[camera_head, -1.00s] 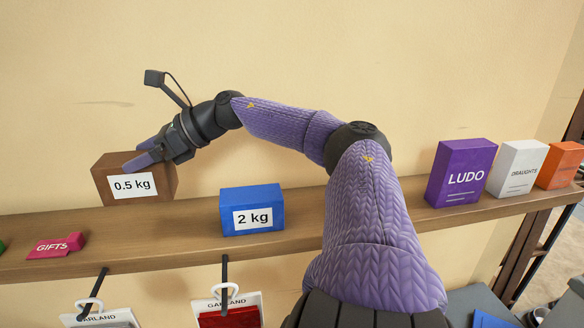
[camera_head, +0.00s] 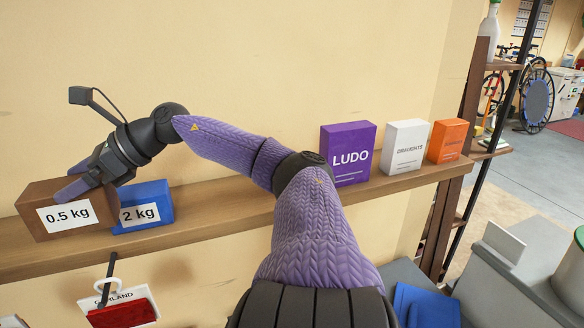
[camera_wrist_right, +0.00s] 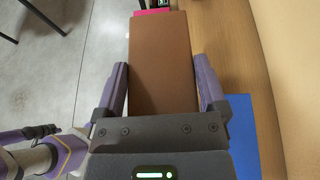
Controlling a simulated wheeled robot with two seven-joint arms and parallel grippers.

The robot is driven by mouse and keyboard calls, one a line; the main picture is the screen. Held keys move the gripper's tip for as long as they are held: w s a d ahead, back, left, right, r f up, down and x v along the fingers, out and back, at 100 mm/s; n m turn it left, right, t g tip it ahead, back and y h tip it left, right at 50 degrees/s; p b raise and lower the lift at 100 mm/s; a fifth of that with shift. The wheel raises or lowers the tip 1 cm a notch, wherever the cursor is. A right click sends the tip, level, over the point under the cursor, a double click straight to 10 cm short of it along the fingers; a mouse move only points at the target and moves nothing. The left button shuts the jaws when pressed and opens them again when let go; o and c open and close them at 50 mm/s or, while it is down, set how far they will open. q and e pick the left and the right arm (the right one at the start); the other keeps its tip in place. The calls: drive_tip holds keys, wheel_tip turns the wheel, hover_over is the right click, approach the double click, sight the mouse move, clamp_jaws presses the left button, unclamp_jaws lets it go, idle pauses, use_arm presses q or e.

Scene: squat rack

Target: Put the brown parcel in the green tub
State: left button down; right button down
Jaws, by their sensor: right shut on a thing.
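The brown parcel (camera_head: 48,194) is a box with a white "0.5 kg" label, at the left of the head view. My right gripper (camera_head: 84,184) is shut on it from above, with its fingers on two opposite sides. In the right wrist view the parcel (camera_wrist_right: 160,62) lies between the two purple fingers, with floor to its left and shelf to its right. In the head view it overlaps the left part of the blue box. Whether it touches the shelf is unclear. I see no clear green tub. My left gripper is not in view.
The blue "2 kg" box (camera_head: 150,194) stands on the wooden shelf (camera_head: 225,212) close to the parcel. Purple LUDO (camera_head: 348,140), white DRAUGHTS (camera_head: 404,134) and orange (camera_head: 447,129) boxes stand farther right. A grey, green-rimmed object (camera_head: 572,284) is cut off at the right edge.

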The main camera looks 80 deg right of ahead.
drive_tip(key=s+a+f+n+g+y, duration=0.1)
drive_tip(key=s+a+f, duration=0.1)
drive_tip(key=a, duration=0.6)
drive_tip(key=s+a+f+n+g+y, duration=0.1)
drive_tip(key=s+a+f+n+y, duration=0.1)
drive_tip(key=a+f, duration=0.3)
drive_tip(key=s+a+f+n+g+y, duration=0.1)
drive_tip(key=s+a+f+n, duration=0.1)
drive_tip(key=a, duration=0.9)
wheel_tip(320, 180, down, 2)
drive_tip(key=shift+s+a+f+g+y, duration=0.1)
drive_tip(key=shift+s+a+g+y, duration=0.25)
drive_tip(key=shift+s, duration=0.3)
drive_tip(key=shift+f, duration=0.25)
